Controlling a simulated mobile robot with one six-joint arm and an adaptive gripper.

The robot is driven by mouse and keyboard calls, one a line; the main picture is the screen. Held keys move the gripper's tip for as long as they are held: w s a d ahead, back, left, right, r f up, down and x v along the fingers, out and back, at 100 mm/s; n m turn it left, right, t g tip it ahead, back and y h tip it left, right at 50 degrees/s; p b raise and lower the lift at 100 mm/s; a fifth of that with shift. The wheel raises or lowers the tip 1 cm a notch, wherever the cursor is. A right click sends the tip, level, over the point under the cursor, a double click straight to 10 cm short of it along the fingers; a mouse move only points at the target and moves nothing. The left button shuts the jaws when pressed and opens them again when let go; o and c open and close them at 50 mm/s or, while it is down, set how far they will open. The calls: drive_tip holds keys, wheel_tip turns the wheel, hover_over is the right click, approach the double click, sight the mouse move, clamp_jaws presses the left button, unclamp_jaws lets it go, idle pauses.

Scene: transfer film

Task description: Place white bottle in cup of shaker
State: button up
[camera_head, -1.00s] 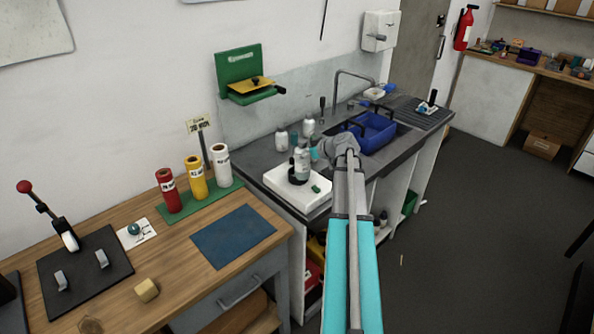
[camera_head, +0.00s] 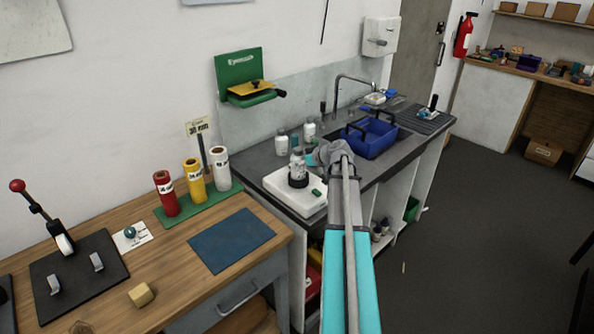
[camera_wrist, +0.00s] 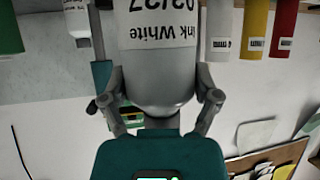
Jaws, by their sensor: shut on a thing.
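The white bottle (camera_head: 297,159) is upright in my gripper (camera_head: 311,156) and lines up with the black cup (camera_head: 298,180) of the shaker. Its lower end meets or overlaps the cup; I cannot tell how deep it sits. The shaker's white base (camera_head: 283,190) stands on the counter's near left corner, with a small green part on top. In the wrist view the bottle (camera_wrist: 160,70) appears upside down, with an "Ink White" label, between the two fingers of my gripper (camera_wrist: 158,100). The cup is not visible there.
Other white bottles (camera_head: 282,143) stand behind the shaker. A blue caddy (camera_head: 372,137) sits to the right by the sink. Red, yellow and white cylinders (camera_head: 193,178) stand on a green strip on the wooden bench at left.

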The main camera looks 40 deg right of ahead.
drive_tip(key=shift+f+b, duration=0.95)
drive_tip(key=shift+f, duration=0.35)
drive_tip(key=shift+f, duration=0.1)
drive_tip(key=o, duration=1.1)
drive_tip(key=shift+r, duration=0.25)
drive_tip(key=shift+p+v, duration=2.9)
drive_tip(key=shift+v, duration=3.1)
drive_tip(key=shift+f, duration=0.1)
